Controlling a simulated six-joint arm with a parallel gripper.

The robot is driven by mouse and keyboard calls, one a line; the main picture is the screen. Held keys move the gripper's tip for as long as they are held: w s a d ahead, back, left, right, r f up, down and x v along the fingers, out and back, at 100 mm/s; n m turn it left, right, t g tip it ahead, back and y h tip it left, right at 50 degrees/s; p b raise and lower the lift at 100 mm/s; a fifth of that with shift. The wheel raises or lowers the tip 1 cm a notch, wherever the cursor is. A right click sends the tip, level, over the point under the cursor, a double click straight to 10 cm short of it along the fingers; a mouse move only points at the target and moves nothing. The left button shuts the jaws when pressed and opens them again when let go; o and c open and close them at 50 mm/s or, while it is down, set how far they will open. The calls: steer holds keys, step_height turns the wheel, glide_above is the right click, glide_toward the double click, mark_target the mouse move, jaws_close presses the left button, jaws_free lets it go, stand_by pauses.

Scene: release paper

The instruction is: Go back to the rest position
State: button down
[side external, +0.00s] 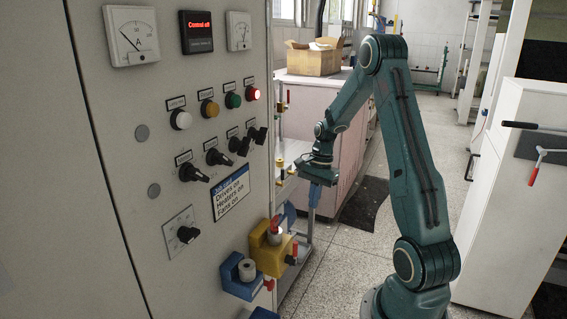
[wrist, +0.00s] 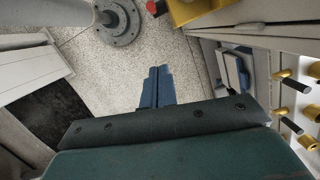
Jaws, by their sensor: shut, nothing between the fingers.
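My gripper (side external: 314,194) hangs pointing down in front of the control panel, to the right of its lower part, in the side external view. Its blue fingers are together with nothing between them. In the wrist view my gripper (wrist: 157,88) shows as two blue fingers side by side over the speckled floor. My green arm is bent, with its elbow high and its forearm reaching left.
The grey control panel (side external: 120,180) has knobs, lamps and a lit red display (side external: 199,28). A yellow box (side external: 270,252) and a blue holder (side external: 243,276) jut out below. Brass-coloured valves (side external: 282,168) are close to my gripper. A cardboard box (side external: 313,60) sits behind; a white cabinet (side external: 510,200) stands right.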

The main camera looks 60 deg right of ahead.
steer(key=shift+r, duration=0.1)
steer(key=a+r+n+t+h, duration=0.2)
steer(key=a+r+n, duration=0.8)
steer(key=a+r, duration=0.55)
steer(key=s+a+r+n+t, duration=0.1)
steer(key=s+a+r+n, duration=0.1)
steer(key=s+a+n, duration=0.3)
steer(key=s+a+r+n+t, duration=0.2)
steer(key=s+a+n, duration=0.3)
steer(key=s+a, duration=0.1)
steer(key=shift+s+a+r, duration=0.25)
steer(key=shift+s+a, duration=0.15)
steer(key=shift+a, duration=0.45)
